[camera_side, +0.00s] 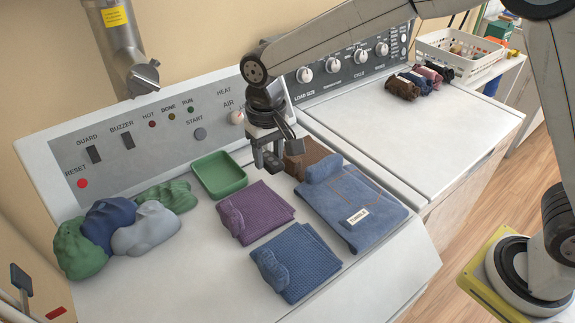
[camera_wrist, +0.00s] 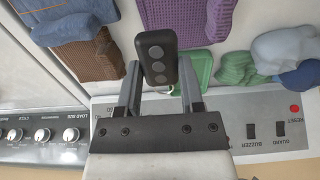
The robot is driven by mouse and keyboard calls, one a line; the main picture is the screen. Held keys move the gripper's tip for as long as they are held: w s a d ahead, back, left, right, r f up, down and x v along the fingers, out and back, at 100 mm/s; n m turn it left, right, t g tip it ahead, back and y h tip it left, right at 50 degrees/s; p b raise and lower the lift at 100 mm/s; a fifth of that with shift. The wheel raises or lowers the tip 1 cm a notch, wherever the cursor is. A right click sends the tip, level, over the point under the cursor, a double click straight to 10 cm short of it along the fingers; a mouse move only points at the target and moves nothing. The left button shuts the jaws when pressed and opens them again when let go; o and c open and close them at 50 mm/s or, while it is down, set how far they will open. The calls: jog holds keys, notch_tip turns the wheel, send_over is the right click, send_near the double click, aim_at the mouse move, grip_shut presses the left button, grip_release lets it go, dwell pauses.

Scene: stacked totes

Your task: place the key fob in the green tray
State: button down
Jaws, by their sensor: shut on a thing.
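The key fob (camera_wrist: 158,42) is dark with several grey round buttons. In the wrist view it sits between the two fingers of my gripper (camera_wrist: 160,72), which is shut on it. A ring shows near its lower end. In the side view my gripper (camera_side: 267,162) is above the machine top, to the right of the green tray (camera_side: 220,177); the fob is hard to make out there. The tray is shallow, rectangular and looks empty. In the wrist view the tray (camera_wrist: 204,68) is partly hidden behind the fob and right finger.
Purple (camera_side: 256,212), blue (camera_side: 297,262) and brown (camera_side: 306,160) folded cloths and folded denim (camera_side: 355,205) lie around the gripper. Crumpled green, blue and grey cloths (camera_side: 110,231) lie left of the tray. The control panel (camera_side: 140,140) rises behind.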

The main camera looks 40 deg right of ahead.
jog(key=w+a+f, duration=0.3)
jog(key=w+f, duration=0.1)
jog(key=w, duration=0.5)
send_over(224, 183)
jog(key=s, duration=0.2)
jog(key=f, duration=0.4)
jog(key=shift+w+d+f, duration=0.2)
jog(key=shift+w+d, duration=0.05)
jog(key=shift+d, duration=0.05)
jog(key=shift+w+a+f, duration=0.2)
jog(key=shift+w+f, duration=0.3)
jog(key=shift+f, duration=0.05)
jog(key=shift+w+f, duration=0.1)
jog(key=shift+f, duration=0.05)
jog(key=shift+w+f, duration=0.1)
jog(key=shift+f, duration=1.5)
jog(key=shift+f, duration=0.1)
